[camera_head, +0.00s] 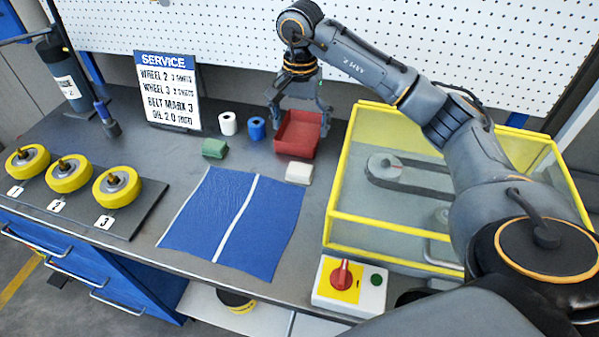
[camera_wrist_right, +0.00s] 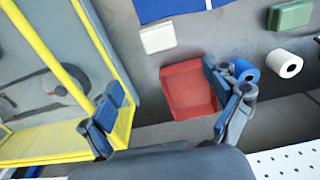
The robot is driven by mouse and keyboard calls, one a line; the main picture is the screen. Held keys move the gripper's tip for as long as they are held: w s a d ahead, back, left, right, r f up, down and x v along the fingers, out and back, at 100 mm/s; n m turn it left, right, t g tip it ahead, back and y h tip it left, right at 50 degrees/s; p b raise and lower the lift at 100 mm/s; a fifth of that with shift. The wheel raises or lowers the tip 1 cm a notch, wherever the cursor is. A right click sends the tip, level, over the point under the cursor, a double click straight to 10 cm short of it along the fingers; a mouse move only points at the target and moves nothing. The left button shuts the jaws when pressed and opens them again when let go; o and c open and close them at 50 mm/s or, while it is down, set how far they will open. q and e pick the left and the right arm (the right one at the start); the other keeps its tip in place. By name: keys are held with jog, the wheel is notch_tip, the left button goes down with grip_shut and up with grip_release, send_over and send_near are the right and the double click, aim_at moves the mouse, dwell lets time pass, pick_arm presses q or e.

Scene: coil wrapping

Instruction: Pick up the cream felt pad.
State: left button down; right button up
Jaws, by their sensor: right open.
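The cream felt pad (camera_head: 298,172) is a small pale block lying on the dark bench, just right of the blue cloth's far corner. It also shows in the right wrist view (camera_wrist_right: 158,38), near the top. My right gripper (camera_head: 298,116) is open with nothing between its fingers. It hangs by the red tray, farther back on the bench than the pad and apart from it. Its spread fingers show in the right wrist view (camera_wrist_right: 168,98), with the tray between them. My left gripper is not in view.
The red tray (camera_head: 291,150) stands behind the pad. A blue roll (camera_head: 257,129), a white roll (camera_head: 228,124) and a green block (camera_head: 214,148) are to the left. The blue cloth (camera_head: 210,215) lies in front. A yellow-framed clear guard (camera_head: 345,190) stands close on the right.

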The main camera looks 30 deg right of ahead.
jog(key=p, duration=0.2)
send_over(300, 167)
notch_tip(300, 167, down, 8)
jog(key=shift+r, duration=0.1)
jog(key=shift+f+p, duration=0.35)
jog(key=shift+f, duration=0.25)
notch_tip(300, 167, down, 4)
jog(key=shift+s+r+p, duration=0.1)
jog(key=shift+r+p, duration=0.15)
jog(key=shift+p, duration=0.55)
jog(key=shift+f, duration=0.4)
jog(key=c, duration=1.3)
jog(key=shift+r, duration=0.1)
